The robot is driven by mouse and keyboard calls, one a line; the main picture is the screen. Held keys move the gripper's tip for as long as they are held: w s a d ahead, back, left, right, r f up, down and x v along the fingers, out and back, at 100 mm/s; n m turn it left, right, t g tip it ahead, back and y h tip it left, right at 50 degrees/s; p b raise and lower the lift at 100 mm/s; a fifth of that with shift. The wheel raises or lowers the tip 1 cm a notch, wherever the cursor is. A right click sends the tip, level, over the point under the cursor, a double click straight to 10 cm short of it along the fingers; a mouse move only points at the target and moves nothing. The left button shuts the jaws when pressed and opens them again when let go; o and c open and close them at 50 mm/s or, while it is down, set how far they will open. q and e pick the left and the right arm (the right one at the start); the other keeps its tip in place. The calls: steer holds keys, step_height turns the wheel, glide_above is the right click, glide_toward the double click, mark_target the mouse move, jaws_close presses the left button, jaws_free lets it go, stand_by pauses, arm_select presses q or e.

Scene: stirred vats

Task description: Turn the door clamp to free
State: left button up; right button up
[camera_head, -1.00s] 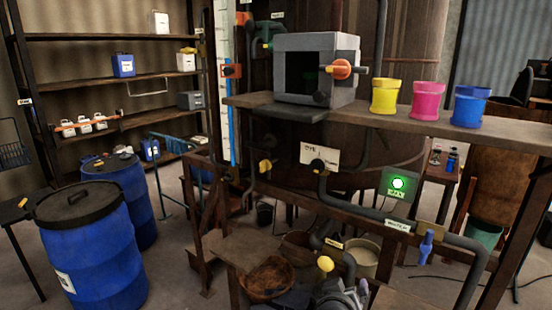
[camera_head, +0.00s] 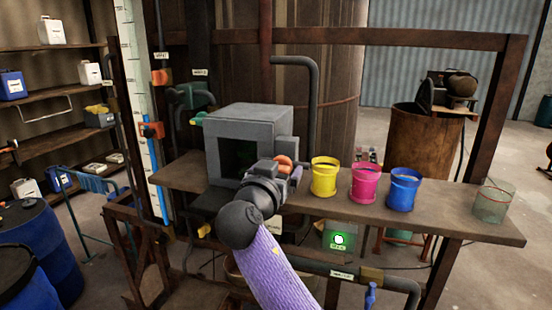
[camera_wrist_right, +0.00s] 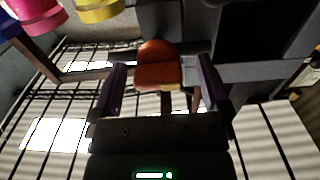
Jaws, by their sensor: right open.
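The door clamp has an orange knob (camera_head: 284,160) on the right front of a grey box (camera_head: 250,122) with a dark opening. The box stands on a shelf. My right gripper (camera_head: 287,171) reaches up to the clamp and partly covers it. In the right wrist view the orange knob (camera_wrist_right: 158,66) lies between the two spread fingers of my right gripper (camera_wrist_right: 162,76). The fingers are open, with a visible gap at the left side of the knob. Contact on the right side is unclear. My left gripper is out of view.
Yellow (camera_head: 325,177), pink (camera_head: 365,183) and blue (camera_head: 403,190) pots stand on the shelf (camera_head: 457,222) right of the box, the yellow one close to my gripper. A clear beaker (camera_head: 491,205) stands at the right end. A pipe (camera_head: 314,105) rises behind the box.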

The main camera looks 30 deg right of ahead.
steer(key=shift+d, duration=0.1)
steer(key=c, duration=1.3)
steer(key=shift+f+b, duration=0.15)
steer(key=shift+b, duration=0.4)
steer(key=m+b, duration=0.7)
steer(key=b, duration=0.3)
steer(key=shift+w+f+m, duration=0.1)
steer(key=shift+f+m, duration=0.05)
steer(key=shift+m, duration=0.15)
steer(key=m+b, duration=0.3)
steer(key=m, duration=0.3)
steer(key=m+b, duration=0.1)
steer(key=shift+r+m, duration=0.2)
steer(key=shift+m, duration=0.2)
steer(key=shift+m+b, duration=0.4)
steer(key=shift+m, duration=0.7)
steer(key=o, duration=1.3)
